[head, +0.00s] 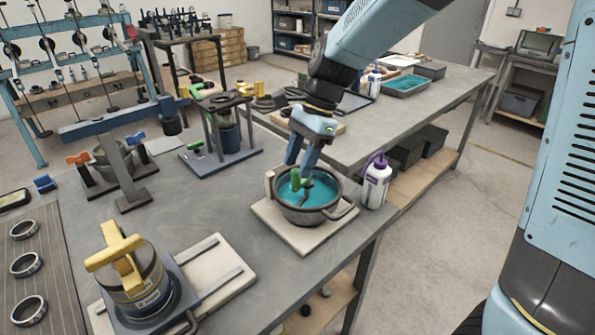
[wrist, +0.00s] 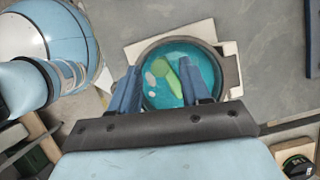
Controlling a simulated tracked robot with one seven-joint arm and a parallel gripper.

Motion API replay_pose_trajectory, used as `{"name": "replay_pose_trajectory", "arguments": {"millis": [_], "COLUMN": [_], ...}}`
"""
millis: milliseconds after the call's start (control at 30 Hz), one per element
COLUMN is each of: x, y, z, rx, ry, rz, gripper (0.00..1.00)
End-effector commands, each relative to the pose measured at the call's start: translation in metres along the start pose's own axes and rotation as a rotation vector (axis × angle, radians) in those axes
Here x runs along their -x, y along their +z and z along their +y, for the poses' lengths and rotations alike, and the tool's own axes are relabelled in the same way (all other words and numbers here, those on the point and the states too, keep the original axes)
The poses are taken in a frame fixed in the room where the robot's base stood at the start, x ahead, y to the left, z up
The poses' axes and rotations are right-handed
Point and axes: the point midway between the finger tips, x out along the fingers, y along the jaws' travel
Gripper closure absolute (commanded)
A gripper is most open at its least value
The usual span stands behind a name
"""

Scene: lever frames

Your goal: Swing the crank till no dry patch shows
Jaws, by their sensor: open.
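A dark round pot (head: 311,213) sits on a pale square board near the table's front right edge. Teal liquid (head: 325,192) fills it. A green crank handle (head: 302,181) stands up inside; it also shows in the wrist view (wrist: 171,79). Pale patches (wrist: 158,68) show on the teal surface left of the handle in the wrist view. My gripper (head: 301,160) is open and points down over the pot. In the wrist view its two fingers (wrist: 160,80) lie either side of the handle, the right one closer. Whether either touches it I cannot tell.
A white bottle with a purple cap (head: 376,182) stands close right of the pot. A yellow-handled device (head: 135,276) sits front left. A blue stand (head: 220,138) with a green knob is behind. Bare grey tabletop lies left of the pot.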

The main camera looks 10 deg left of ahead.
Motion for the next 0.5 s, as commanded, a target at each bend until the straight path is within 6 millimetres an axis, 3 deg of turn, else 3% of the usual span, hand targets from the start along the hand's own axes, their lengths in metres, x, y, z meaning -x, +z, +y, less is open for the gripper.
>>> {"name": "replay_pose_trajectory", "arguments": {"millis": [200, 500], "x": [-0.024, -0.03], "y": [0.0, 0.0], "z": [0.0, 0.0], "rx": [0.001, 0.0], "ry": [0.001, -0.002], "rz": [0.0, 0.0], "gripper": [0.53, 0.53]}}
